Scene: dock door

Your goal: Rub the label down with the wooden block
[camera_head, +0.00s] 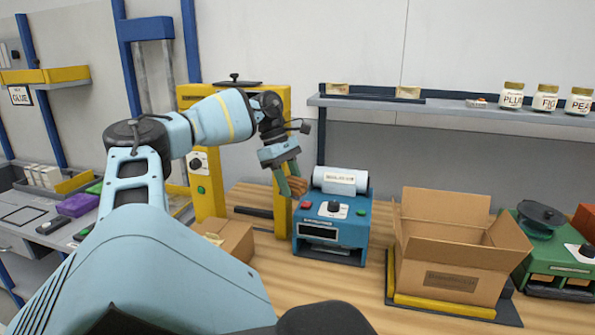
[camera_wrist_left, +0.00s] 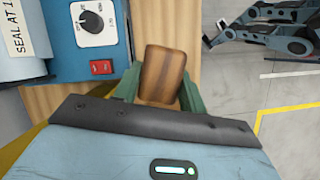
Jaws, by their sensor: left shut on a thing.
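My left gripper (camera_head: 291,189) is raised beside the blue label machine. Its green fingers are shut on the wooden block (camera_head: 299,186), which has striped brown grain. The block also shows between the fingers in the left wrist view (camera_wrist_left: 162,73). An open cardboard box (camera_head: 455,255) stands on the bench to the right, with a brown printed patch (camera_head: 452,281) on its front; I cannot tell whether that is the label. My right gripper is not in view.
The blue machine (camera_head: 333,230) with a white roll and knob stands close to the block. A green machine (camera_head: 556,255) is at the right. A shelf (camera_head: 450,108) with jars runs behind.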

